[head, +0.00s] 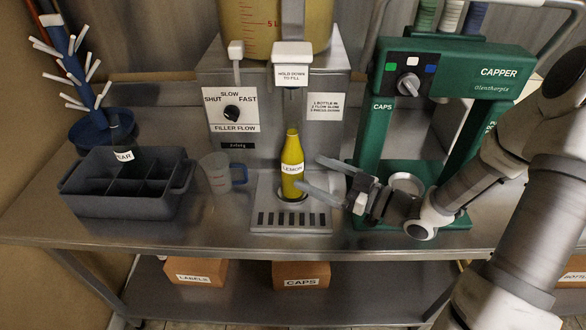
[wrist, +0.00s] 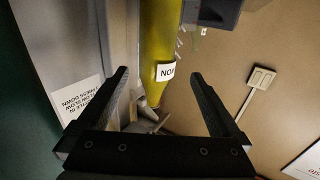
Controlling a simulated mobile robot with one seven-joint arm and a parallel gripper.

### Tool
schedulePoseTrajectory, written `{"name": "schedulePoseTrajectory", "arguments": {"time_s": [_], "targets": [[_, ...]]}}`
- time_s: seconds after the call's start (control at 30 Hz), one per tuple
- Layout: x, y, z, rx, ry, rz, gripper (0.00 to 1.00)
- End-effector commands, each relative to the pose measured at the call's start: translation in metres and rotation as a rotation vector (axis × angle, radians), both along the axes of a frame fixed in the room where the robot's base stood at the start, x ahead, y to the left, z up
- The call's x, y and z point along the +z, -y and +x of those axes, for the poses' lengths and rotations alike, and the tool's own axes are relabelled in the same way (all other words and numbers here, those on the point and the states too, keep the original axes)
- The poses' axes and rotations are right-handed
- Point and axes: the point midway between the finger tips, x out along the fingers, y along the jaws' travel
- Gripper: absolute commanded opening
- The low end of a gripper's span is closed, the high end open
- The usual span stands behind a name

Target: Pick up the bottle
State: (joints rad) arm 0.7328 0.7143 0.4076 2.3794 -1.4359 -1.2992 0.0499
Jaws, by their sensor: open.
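A yellow bottle (head: 292,165) with a white label reading LEMON stands upright on the filler's drip tray (head: 262,217), under the filler nozzle. My gripper (head: 315,175) is open and comes in from the right, with its fingertips just right of the bottle. In the wrist view the bottle (wrist: 160,60) shows beyond and between the open fingers of my gripper (wrist: 157,75), part of its label in sight. The bottle looks apart from the fingers. Nothing is held.
The filler (head: 220,90) stands close behind the bottle. A green capper (head: 445,70) stands to the right, behind my arm. The front table edge is clear.

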Motion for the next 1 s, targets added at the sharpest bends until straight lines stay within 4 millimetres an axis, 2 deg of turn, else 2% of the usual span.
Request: {"name": "schedulePoseTrajectory", "arguments": {"time_s": [0.03,0.13,0.43,0.7,1.0], "targets": [[0.0,-0.01,0.006,0.005,0.0,0.001,1.0],[0.0,-0.025,0.016,0.002,0.0,0.001,1.0],[-0.001,-0.044,0.03,0.0,-0.001,0.001,1.0],[-0.003,-0.074,0.054,0.001,-0.001,-0.001,1.0],[-0.003,-0.08,0.058,-0.001,-0.001,0.0,1.0]]}}
